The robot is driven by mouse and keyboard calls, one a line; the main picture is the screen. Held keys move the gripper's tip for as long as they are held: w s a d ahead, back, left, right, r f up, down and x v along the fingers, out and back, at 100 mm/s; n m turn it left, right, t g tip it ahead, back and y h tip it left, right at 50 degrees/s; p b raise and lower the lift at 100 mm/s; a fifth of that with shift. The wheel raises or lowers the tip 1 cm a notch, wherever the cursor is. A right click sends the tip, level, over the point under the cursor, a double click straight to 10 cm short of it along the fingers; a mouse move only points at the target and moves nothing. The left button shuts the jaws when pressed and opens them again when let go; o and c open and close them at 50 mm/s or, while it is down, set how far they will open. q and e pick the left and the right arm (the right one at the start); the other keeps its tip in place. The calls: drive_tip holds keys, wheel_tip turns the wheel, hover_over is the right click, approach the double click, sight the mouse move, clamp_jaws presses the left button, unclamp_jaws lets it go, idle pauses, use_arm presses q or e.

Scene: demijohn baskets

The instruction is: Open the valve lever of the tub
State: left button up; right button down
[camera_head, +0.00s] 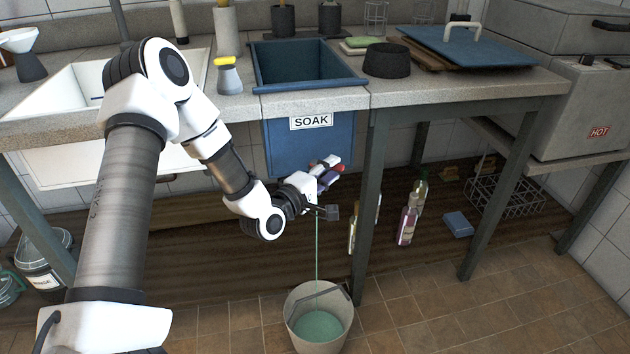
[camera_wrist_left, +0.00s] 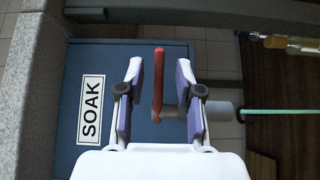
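The blue tub (camera_head: 290,150), labelled SOAK, is set into the counter; its front also shows in the left wrist view (camera_wrist_left: 88,58). Its red valve lever (camera_wrist_left: 158,80) sits on a grey valve body with a spout (camera_wrist_left: 220,112). A thin green stream (camera_head: 317,250) runs from the valve down into a bucket (camera_head: 291,312) holding green liquid. My left gripper (camera_head: 326,170) is at the valve; in the wrist view its fingers (camera_wrist_left: 159,68) are open on both sides of the lever, with gaps visible. In the head view the gripper mostly hides the lever. My right gripper is not in view.
A table leg (camera_head: 368,210) stands just right of the valve. Several bottles (camera_head: 407,220), a blue block (camera_head: 458,224) and a wire basket (camera_head: 507,195) are on the low shelf. A white sink (camera_head: 60,160) is on the left. The tiled floor right of the bucket is clear.

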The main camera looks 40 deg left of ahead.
use_arm(q)
drive_tip(key=s, duration=1)
drive_tip(key=shift+a, duration=0.2)
